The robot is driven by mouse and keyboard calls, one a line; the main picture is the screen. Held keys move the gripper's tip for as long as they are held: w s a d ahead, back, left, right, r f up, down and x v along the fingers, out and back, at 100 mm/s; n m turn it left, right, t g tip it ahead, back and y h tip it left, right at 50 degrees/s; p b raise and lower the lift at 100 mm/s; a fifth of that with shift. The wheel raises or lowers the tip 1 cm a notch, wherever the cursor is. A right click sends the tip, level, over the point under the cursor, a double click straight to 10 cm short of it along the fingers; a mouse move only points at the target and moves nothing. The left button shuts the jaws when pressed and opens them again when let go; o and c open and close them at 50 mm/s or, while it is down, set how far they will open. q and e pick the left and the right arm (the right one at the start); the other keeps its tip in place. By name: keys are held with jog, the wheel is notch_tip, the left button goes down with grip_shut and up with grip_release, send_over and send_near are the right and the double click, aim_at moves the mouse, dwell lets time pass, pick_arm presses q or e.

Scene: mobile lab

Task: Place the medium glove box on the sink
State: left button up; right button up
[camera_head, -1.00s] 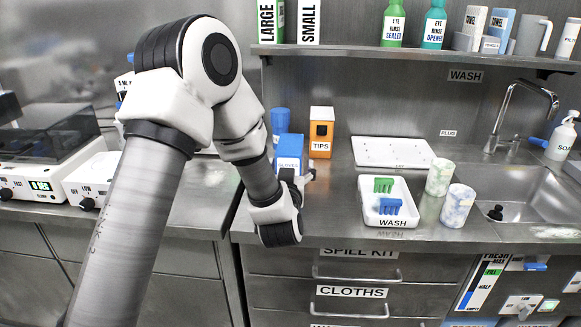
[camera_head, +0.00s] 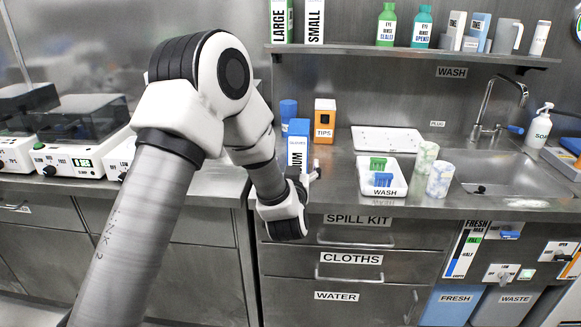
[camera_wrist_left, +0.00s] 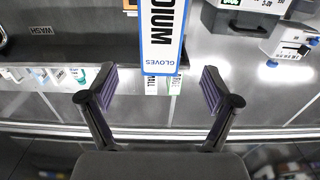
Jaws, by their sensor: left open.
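The medium glove box (camera_head: 298,145) is white and blue and stands on the counter, left of the wash tray. In the left wrist view the box (camera_wrist_left: 162,35) shows its "DIUM" and "GLOVES" lettering at the top middle. My left gripper (camera_head: 308,178) is at the near side of the box, partly covering its lower part. In the wrist view the left gripper (camera_wrist_left: 160,85) is open and empty, with the box beyond and between the fingertips. The sink (camera_head: 510,176) is at the right, with a tap over it. My right gripper is not in view.
A white wash tray (camera_head: 397,187) with green and blue racks lies right of the box, beside two marbled cups (camera_head: 439,179). An orange tips box (camera_head: 324,120) stands behind. Large (camera_head: 281,22) and small (camera_head: 314,22) boxes are on the shelf. A soap bottle (camera_head: 539,128) stands by the sink.

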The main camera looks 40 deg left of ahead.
pick_arm(q)
jog(key=s+d+f+m+g+h, duration=0.1)
jog(key=s+d+f+g+h, duration=0.3)
jog(key=f, duration=0.6)
jog(key=s+d+f+m+g+h, duration=0.1)
jog(key=s+d+f+m, duration=0.15)
jog(key=s+f, duration=0.45)
jog(key=s+d+f+m+g+h, duration=0.1)
jog(key=s+d+f+g+h, duration=0.15)
jog(key=f, duration=0.95)
jog(key=s+d+f+g, duration=0.2)
jog(key=s+f, duration=0.1)
jog(key=s, duration=0.5)
jog(key=s+d+f+g+h, duration=0.1)
jog(key=s+d+f+g, duration=0.1)
jog(key=s, duration=0.6)
jog(key=s+d+f+m+g, duration=0.1)
jog(key=s+f+g, duration=0.3)
jog(key=s, duration=0.4)
jog(key=shift+s+d+f+h, duration=0.15)
jog(key=shift+d+f+h, duration=0.2)
jog(key=shift+d+f, duration=0.35)
